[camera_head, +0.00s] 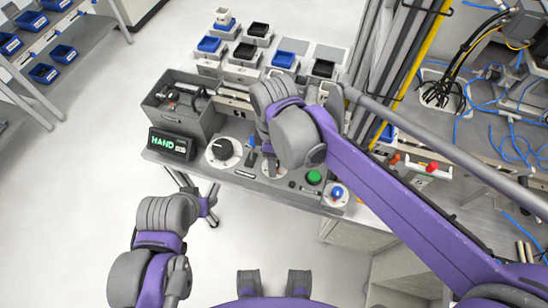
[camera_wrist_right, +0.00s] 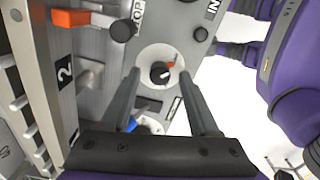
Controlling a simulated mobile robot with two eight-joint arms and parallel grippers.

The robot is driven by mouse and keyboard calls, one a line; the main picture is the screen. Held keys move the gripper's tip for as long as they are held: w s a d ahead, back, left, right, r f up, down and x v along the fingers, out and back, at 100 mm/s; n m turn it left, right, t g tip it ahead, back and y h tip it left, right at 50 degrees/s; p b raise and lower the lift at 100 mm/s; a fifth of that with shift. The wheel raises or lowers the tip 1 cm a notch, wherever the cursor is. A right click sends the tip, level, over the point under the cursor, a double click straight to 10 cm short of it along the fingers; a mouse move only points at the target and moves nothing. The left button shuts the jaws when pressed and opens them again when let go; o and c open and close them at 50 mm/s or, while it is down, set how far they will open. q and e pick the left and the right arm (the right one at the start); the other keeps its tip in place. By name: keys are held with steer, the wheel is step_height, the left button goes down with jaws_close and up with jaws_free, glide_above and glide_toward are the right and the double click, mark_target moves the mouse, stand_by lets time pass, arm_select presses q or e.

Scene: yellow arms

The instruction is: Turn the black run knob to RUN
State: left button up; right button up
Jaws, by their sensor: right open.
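In the right wrist view a black knob (camera_wrist_right: 160,74) with an orange-red mark sits on a round pale plate. My right gripper (camera_wrist_right: 160,78) is open, its two fingers on either side of that knob in the picture; I cannot tell whether they touch it. In the head view my right wrist covers most of this spot, and part of a round plate (camera_head: 272,168) shows below it. A larger black knob (camera_head: 219,149) on a white dial stands to its left. A lit display (camera_head: 171,144) reads HAND. My left gripper (camera_head: 208,206) is off the bench's front edge; its jaws are unclear.
A green button (camera_head: 314,177) and a blue knob (camera_head: 337,192) lie right of my right wrist. A grey open bin (camera_head: 180,103) stands behind the display. Blue and black trays (camera_head: 284,59) stand farther back. Posts and cables rise at the right.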

jaws_close()
stand_by(0.4)
steer(key=shift+m, duration=0.3)
steer(key=m, duration=0.3)
steer(key=shift+m, duration=0.3)
steer(key=m, duration=0.4)
steer(key=shift+w, duration=0.1)
steer(key=m, duration=0.5)
steer(key=shift+d, duration=0.1)
steer(key=m, duration=0.4)
steer(key=shift+m, duration=0.3)
